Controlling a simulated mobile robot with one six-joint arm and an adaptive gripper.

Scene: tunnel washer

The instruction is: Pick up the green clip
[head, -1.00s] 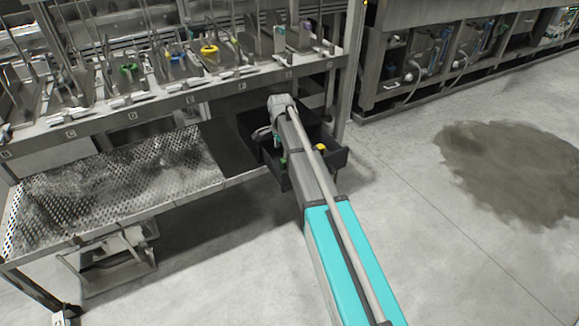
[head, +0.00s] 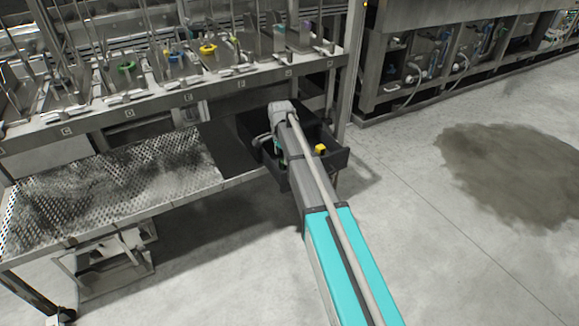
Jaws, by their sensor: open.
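A black open bin (head: 335,158) hangs at the right end of the steel rack. My arm reaches into it, and my gripper (head: 272,142) is low in the bin's left part, mostly hidden by my own wrist and arm links. The little of it that shows is small, and nothing is seen held in it. A yellow piece (head: 320,149) lies at the bin's right side. A green ring-shaped piece (head: 127,67) sits on the upper rack at left.
The upper rack's front rail (head: 190,97) runs just behind the bin, with more pieces such as a yellow ring (head: 208,49) above it. A perforated shelf (head: 120,190) lies to the left. An upright post (head: 352,60) stands behind right. Floor at right is clear, with a dark stain (head: 515,170).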

